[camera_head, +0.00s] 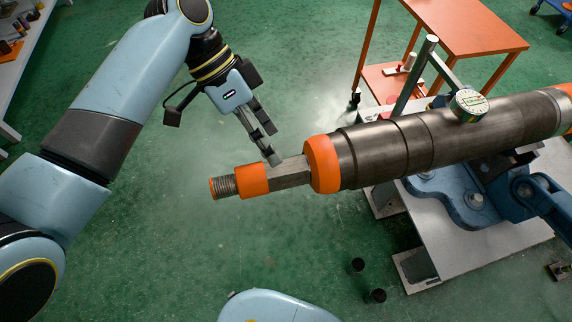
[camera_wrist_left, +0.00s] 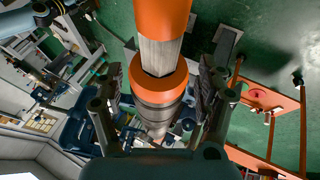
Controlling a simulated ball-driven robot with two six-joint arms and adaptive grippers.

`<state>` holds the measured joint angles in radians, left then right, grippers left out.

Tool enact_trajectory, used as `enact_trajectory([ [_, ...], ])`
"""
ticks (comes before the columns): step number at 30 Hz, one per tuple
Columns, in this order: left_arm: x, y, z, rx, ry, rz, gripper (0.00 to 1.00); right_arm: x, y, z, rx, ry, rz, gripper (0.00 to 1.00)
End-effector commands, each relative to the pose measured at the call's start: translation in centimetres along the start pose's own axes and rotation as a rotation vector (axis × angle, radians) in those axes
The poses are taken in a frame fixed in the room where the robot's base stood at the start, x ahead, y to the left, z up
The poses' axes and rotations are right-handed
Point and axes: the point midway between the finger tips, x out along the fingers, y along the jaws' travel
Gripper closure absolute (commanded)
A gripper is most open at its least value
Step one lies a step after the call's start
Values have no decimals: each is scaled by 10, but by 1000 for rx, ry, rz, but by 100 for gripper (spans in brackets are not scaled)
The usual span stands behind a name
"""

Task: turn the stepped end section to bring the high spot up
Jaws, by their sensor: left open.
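The stepped end section has a threaded tip (camera_head: 222,187), an orange collar (camera_head: 251,181), a bare flat-sided metal length (camera_head: 290,174) and a larger orange ring (camera_head: 322,163). It sticks out left from the thick grey pipe (camera_head: 420,138). My left gripper (camera_head: 272,147) is open just above the flat-sided length in the head view. In the left wrist view, the flat-sided length (camera_wrist_left: 159,56) and orange ring (camera_wrist_left: 158,82) lie between the spread fingers (camera_wrist_left: 160,98), with gaps on both sides. I cannot see a high spot mark. My right gripper is out of view.
A dial gauge (camera_head: 468,105) sits against the top of the pipe. A blue vise (camera_head: 450,195) on a grey plate (camera_head: 480,228) supports the pipe. An orange table (camera_head: 465,28) stands behind. The green floor left of the tip is clear.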

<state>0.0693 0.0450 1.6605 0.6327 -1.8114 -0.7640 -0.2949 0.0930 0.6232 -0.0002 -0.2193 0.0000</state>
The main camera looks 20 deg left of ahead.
Motion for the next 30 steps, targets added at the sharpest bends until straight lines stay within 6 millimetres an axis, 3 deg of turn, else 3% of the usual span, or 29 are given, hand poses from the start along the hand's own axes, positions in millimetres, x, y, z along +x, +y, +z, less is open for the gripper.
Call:
enact_trajectory([
  [3,26,2,0,-2,0,5,27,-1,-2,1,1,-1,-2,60],
  [10,62,0,0,-1,0,1,27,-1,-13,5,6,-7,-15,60],
  [22,72,0,1,0,-1,-2,27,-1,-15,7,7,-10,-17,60],
  [30,72,0,0,0,-1,-2,60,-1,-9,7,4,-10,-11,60],
])
